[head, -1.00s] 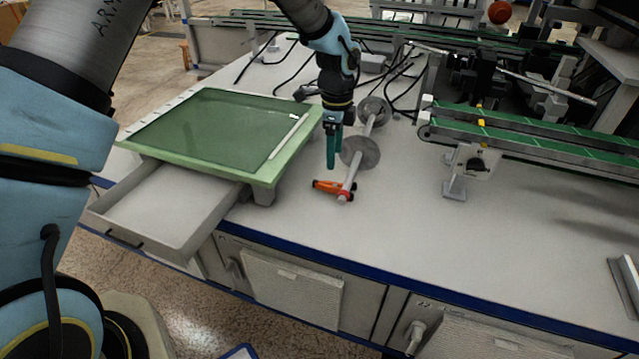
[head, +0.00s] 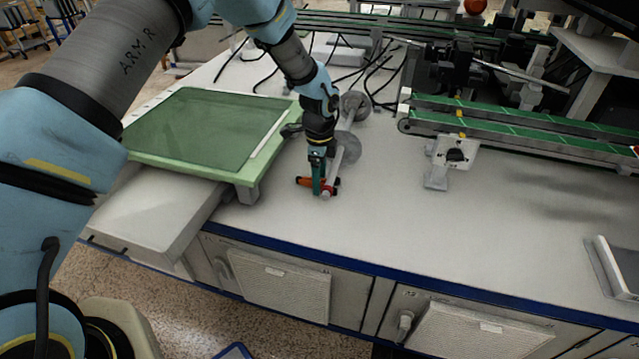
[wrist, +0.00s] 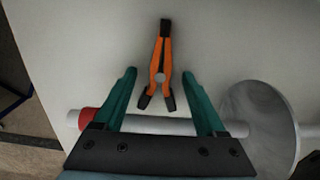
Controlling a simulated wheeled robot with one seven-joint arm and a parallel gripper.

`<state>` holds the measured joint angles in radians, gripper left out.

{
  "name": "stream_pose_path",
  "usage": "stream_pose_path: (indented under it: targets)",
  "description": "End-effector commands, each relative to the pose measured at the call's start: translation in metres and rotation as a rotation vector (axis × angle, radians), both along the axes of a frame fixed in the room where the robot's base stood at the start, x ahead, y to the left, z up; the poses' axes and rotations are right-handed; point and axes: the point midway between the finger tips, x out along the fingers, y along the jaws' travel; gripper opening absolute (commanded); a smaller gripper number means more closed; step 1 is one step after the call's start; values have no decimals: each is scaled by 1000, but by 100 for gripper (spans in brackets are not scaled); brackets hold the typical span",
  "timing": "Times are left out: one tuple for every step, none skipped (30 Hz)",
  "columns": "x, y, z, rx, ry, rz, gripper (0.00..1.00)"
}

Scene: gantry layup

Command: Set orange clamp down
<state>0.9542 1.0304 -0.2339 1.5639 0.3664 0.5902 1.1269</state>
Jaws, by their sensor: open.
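The orange clamp (wrist: 155,66) with black tips appears to lie flat on the pale table top (head: 420,225). In the wrist view its handle ends lie between my two green fingers, with a gap on each side. In the head view, the orange clamp (head: 304,181) is partly hidden behind the fingers. My gripper (head: 318,190) is open and low over the clamp; in the wrist view my gripper (wrist: 159,74) holds nothing.
A metal shaft (wrist: 158,125) with a red ring and a large disc (wrist: 260,118) lies crosswise right by the fingers. A conveyor (head: 530,135) is at right.

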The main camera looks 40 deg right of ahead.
Motion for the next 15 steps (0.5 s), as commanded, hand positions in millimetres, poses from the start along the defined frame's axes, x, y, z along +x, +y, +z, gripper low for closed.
stream_pose_path:
  targets:
    - [0, 0, 0, 0, 0, 0, 73]
    - [0, 0, 0, 0, 0, 0, 71]
    - [0, 0, 0, 0, 0, 0, 66]
    - [0, 0, 0, 0, 0, 0, 63]
    - [0, 0, 0, 0, 0, 0, 59]
    - [0, 0, 0, 0, 0, 0, 55]
    - [0, 0, 0, 0, 0, 0, 52]
    - [0, 0, 0, 0, 0, 0, 48]
    - [0, 0, 0, 0, 0, 0, 44]
    - [0, 0, 0, 0, 0, 0, 40]
    - [0, 0, 0, 0, 0, 0, 37]
    - [0, 0, 0, 0, 0, 0, 32]
    - [0, 0, 0, 0, 0, 0, 29]
    - [0, 0, 0, 0, 0, 0, 26]
    - [0, 0, 0, 0, 0, 0, 21]
